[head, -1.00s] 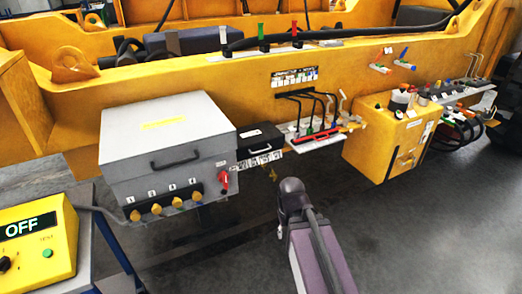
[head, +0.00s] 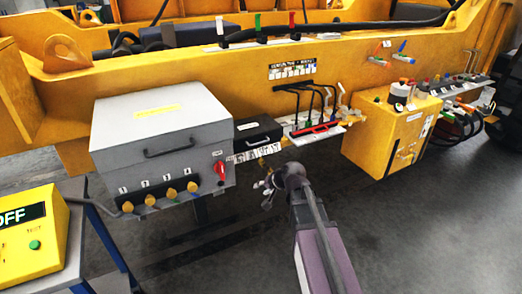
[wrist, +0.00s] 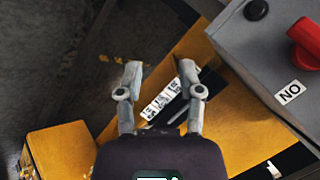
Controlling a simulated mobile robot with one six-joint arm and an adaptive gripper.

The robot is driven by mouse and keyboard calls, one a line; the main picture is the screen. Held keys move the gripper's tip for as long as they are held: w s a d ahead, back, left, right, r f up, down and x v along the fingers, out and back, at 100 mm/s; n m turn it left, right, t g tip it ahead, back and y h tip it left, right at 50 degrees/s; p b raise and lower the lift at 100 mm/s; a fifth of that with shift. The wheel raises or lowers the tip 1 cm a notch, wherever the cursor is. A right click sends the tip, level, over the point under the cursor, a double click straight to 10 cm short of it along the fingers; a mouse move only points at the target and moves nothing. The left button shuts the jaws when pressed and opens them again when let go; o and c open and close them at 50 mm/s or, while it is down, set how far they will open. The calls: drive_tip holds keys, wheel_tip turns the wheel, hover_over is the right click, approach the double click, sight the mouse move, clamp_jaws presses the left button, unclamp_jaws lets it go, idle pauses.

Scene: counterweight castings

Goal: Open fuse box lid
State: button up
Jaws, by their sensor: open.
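A small black box (head: 258,133) with a handle on its front is fixed to the yellow beam, right of the large grey box; I take it for the fuse box. Its lid looks closed. A white label strip (head: 258,152) runs below it and also shows between my fingers in the wrist view (wrist: 162,104). My gripper (head: 266,187) is open and empty, below and in front of the black box. In the wrist view my gripper (wrist: 160,72) has its two fingers spread apart. Part of the dark box (wrist: 174,108) shows between them, mostly hidden; I cannot tell any contact.
The large grey box (head: 160,118) with a red switch (head: 219,169) and several yellow knobs stands close on the left. Levers over a red bar (head: 316,129) and a yellow cabinet (head: 388,140) are on the right. A yellow OFF panel (head: 35,245) is at the lower left.

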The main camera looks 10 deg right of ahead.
drive_tip(key=w+d+r+m+t+b, duration=0.2)
drive_tip(key=w+d+m+t, duration=0.2)
drive_tip(key=w, duration=0.3)
drive_tip(key=w+d+r+m+t+b, duration=0.2)
drive_tip(key=w+d+m+t+b, duration=0.1)
drive_tip(key=w, duration=0.5)
drive_tip(key=m+t, duration=0.1)
drive_tip(key=m, duration=0.1)
drive_tip(key=shift+w+d+m, duration=0.2)
drive_tip(key=shift+d+m, duration=0.15)
drive_tip(key=shift+m, duration=0.05)
drive_tip(key=b, duration=0.3)
approach(250, 133)
drive_tip(key=w+f, duration=0.4)
drive_tip(key=shift+w+d+f, duration=0.25)
drive_tip(key=shift+w+f, duration=0.05)
drive_tip(key=shift+f, duration=0.05)
clamp_jaws()
